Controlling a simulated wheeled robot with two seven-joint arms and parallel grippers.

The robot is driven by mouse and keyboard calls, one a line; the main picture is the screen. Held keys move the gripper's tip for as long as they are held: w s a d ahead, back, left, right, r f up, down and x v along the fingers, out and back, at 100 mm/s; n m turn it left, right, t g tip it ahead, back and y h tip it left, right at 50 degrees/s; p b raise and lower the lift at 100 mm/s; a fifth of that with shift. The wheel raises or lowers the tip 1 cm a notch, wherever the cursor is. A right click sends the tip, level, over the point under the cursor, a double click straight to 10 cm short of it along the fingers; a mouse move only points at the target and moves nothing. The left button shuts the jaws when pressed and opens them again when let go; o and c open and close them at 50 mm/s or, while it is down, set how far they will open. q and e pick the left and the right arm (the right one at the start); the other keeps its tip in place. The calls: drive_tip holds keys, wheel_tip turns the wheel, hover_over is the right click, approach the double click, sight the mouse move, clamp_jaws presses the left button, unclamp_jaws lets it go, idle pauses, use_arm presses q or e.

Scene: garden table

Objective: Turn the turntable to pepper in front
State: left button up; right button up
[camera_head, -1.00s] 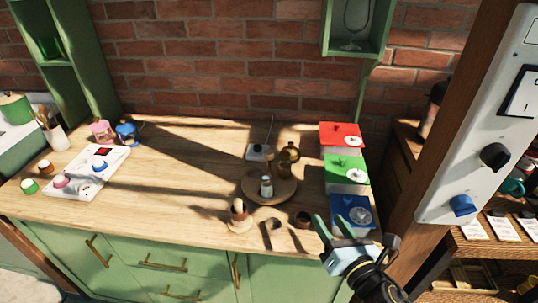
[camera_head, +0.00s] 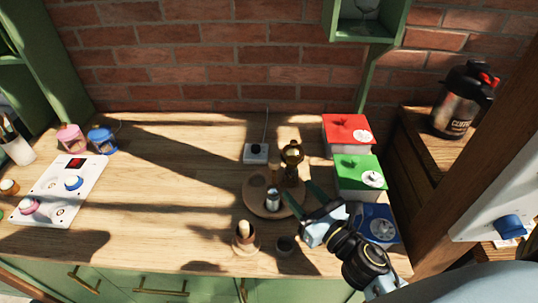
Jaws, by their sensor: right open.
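The round wooden turntable (camera_head: 256,205) lies on the counter, right of centre. A small pale shaker (camera_head: 272,200) stands near its middle. A taller dark brown and gold mill-like thing (camera_head: 291,158) stands at its back right. I cannot read labels to tell which holds pepper. My right gripper (camera_head: 298,192) is open and empty at the turntable's right edge, its two fingers pointing up and left toward the shaker. Whether a finger touches the turntable or shaker is not clear. The gripper hides part of the turntable's right rim. My left gripper is not in view.
A white box with a black knob (camera_head: 256,153) sits behind the turntable. Red (camera_head: 342,125), green (camera_head: 352,172) and blue (camera_head: 385,225) boxes line the right. The counter left of the turntable is clear.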

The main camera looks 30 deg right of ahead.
sight(278, 166)
drive_tip(key=w, duration=0.3)
drive_tip(key=w+p, duration=0.1)
drive_tip(key=w, duration=0.3)
drive_tip(key=w+a, duration=0.1)
drive_tip(key=w, duration=0.2)
drive_tip(key=shift+w+r+p, duration=0.1)
drive_tip(key=shift+w+p, duration=0.2)
drive_tip(key=shift+p, duration=0.1)
drive_tip(key=shift+w, duration=0.5)
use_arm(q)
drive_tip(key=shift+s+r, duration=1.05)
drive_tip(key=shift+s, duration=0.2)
use_arm(e)
clamp_jaws()
